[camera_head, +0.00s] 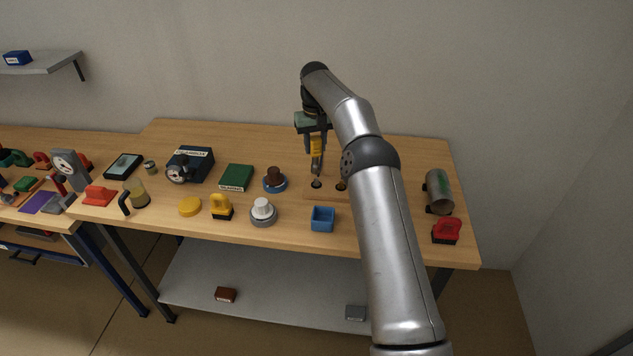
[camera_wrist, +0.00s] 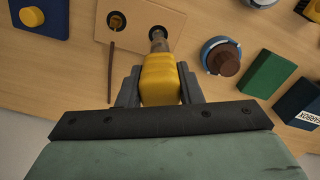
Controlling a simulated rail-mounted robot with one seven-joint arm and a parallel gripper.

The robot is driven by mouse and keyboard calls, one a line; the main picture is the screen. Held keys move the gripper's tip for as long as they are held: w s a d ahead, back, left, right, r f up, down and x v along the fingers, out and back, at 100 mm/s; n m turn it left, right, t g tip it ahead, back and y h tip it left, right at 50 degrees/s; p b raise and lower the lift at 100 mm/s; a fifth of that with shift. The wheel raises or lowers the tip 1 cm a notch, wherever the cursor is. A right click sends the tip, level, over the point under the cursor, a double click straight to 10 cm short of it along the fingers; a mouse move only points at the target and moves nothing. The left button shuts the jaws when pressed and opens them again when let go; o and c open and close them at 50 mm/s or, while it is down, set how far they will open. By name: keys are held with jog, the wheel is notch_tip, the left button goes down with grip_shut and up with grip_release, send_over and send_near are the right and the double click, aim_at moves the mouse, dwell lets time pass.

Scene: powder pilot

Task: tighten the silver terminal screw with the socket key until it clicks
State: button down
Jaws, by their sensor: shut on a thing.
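The socket key (camera_wrist: 160,80) has a yellow handle and a grey metal shaft. My gripper (camera_head: 316,138) is shut on the handle, with a dark finger on each side. In the head view the key (camera_head: 316,148) points down at the wooden terminal board (camera_head: 328,195). In the wrist view its tip is at the right-hand terminal of the board (camera_wrist: 88,8); I cannot tell whether it is fully seated. The screw there is hidden by the key. The other terminal (camera_wrist: 116,21) is a dark ring with a lighter centre and is uncovered.
A blue-based brown knob (camera_head: 275,178) and a green box (camera_head: 237,178) stand left of the board. A blue open bin (camera_head: 322,218) is in front. A metal cylinder (camera_head: 438,190) and a red-handled item (camera_head: 446,231) lie to the right. A thin brown strip (camera_wrist: 111,75) lies by the uncovered terminal.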

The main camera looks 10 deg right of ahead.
aim_at(316, 165)
jog(key=shift+d+f, duration=0.15)
jog(key=shift+f, duration=0.95)
jog(key=shift+p, duration=0.3)
jog(key=shift+f, duration=0.15)
dwell(0.5)
jog(key=shift+f+b, duration=0.45)
jog(key=shift+f, duration=0.35)
jog(key=shift+f, duration=0.55)
jog(key=c, duration=0.9)
grip_release()
